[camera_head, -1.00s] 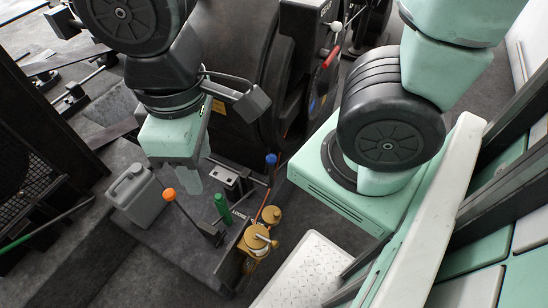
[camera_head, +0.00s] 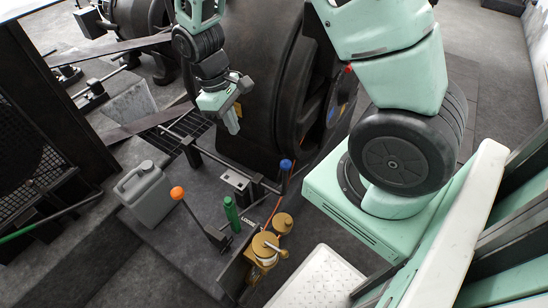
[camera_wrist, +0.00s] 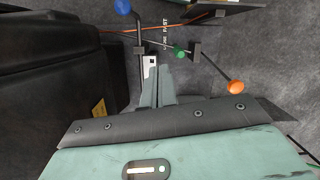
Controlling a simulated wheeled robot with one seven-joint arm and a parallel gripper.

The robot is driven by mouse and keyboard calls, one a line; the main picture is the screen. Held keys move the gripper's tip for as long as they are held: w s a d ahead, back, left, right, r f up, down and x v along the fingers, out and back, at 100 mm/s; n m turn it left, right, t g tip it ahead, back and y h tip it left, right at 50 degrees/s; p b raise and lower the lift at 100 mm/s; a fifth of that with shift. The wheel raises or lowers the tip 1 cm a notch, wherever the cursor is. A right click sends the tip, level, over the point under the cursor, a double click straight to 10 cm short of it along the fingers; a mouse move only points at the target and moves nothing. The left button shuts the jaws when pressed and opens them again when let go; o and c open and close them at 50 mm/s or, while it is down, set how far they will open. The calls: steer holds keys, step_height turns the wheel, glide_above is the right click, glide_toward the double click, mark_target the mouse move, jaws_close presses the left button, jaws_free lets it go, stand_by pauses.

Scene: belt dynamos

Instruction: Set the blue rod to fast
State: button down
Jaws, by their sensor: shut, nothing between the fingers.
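The blue rod is a dark lever with a blue knob (camera_head: 286,165), standing upright to the right of a slotted metal bracket (camera_head: 236,180). In the wrist view its blue knob (camera_wrist: 122,7) is at the top, left of floor lettering that reads FAST (camera_wrist: 165,27), with another, less legible word beside it. In the head view, lettering like LOOSE (camera_head: 248,222) shows near the green handle. My gripper (camera_head: 233,124) is shut and empty, above and behind the blue knob in the picture, apart from it. In the wrist view its fingertips (camera_wrist: 158,82) point toward the bracket.
A lever with an orange knob (camera_head: 177,193) and a green handle (camera_head: 231,213) stand left of the blue rod. Brass fittings (camera_head: 265,246) are in front. A grey jerrycan (camera_head: 146,195) stands at left. A big dark wheel (camera_head: 262,85) rises behind my gripper.

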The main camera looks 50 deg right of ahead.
steer(key=w+d+f, duration=0.1)
steer(key=d+f, duration=0.4)
steer(key=d, duration=0.1)
steer(key=shift+d+g, duration=0.2)
steer(key=shift+g, duration=0.2)
steer(key=s+d+f, duration=0.2)
steer(key=s+f, duration=0.4)
steer(key=f, duration=0.4)
steer(key=shift+s+d, duration=0.2)
steer(key=shift+d, duration=0.05)
steer(key=shift+f, duration=0.1)
